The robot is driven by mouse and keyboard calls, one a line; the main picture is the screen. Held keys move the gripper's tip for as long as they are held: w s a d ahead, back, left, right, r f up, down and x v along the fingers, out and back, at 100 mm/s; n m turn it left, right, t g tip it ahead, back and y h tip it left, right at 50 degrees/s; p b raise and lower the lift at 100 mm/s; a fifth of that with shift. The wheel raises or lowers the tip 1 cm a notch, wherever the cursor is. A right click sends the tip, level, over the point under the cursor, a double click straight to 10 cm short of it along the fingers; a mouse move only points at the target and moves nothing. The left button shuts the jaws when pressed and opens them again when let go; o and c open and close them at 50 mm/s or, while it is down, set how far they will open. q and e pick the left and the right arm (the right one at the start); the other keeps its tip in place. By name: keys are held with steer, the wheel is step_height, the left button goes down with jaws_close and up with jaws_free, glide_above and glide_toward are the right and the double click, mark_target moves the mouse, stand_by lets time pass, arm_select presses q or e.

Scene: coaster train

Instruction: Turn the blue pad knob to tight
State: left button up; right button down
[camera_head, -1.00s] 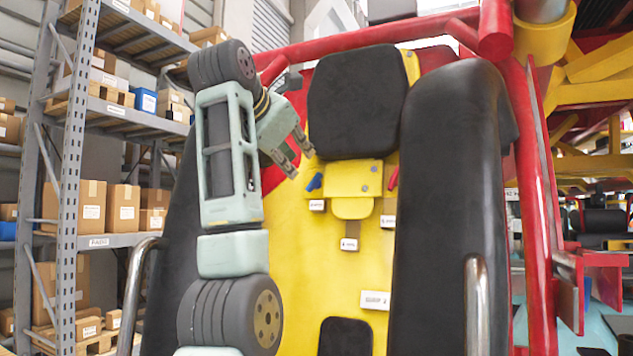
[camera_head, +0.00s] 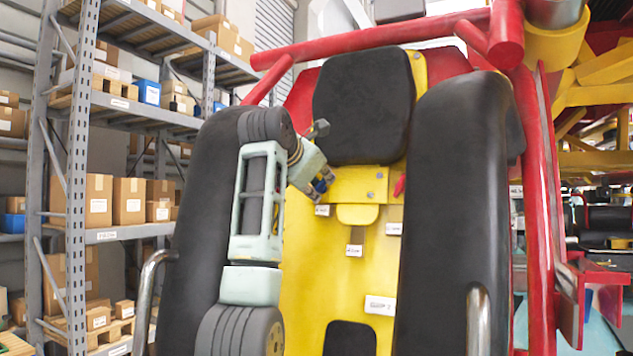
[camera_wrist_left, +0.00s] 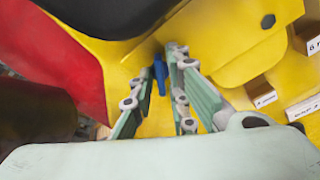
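The blue pad knob (camera_wrist_left: 160,72) is a small blue lever on the yellow seat back, below the black headrest pad (camera_head: 362,105). In the head view only bits of blue show among my left fingers. My left gripper (camera_head: 323,182) has reached this knob. In the left wrist view the left gripper (camera_wrist_left: 158,78) has its fingers apart, one on each side of the knob. A narrow gap seems to show beside the knob; contact cannot be told for sure. My right gripper is in neither view.
A red knob (camera_head: 399,186) sits right of the yellow bracket (camera_head: 357,186). Small white labels (camera_head: 354,250) are fixed below. Black side bolsters (camera_head: 455,200) flank the seat. Shelves with boxes (camera_head: 128,200) stand at the left.

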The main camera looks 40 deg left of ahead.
arm_select(q)
steer(key=shift+w+f, duration=0.1)
steer(key=shift+w, duration=0.05)
jaws_close()
steer(key=shift+m, duration=0.4)
steer(key=m+b, duration=0.1)
steer(key=m, duration=0.3)
steer(key=shift+f+y, duration=0.15)
steer(key=shift+y, duration=0.15)
steer(key=m+b, duration=0.1)
steer(key=m, duration=0.4)
steer(key=shift+m+t+y+b, duration=0.3)
steer(key=shift+m+t+b, duration=0.1)
steer(key=shift+f, duration=0.1)
jaws_free()
steer(key=shift+d, duration=0.1)
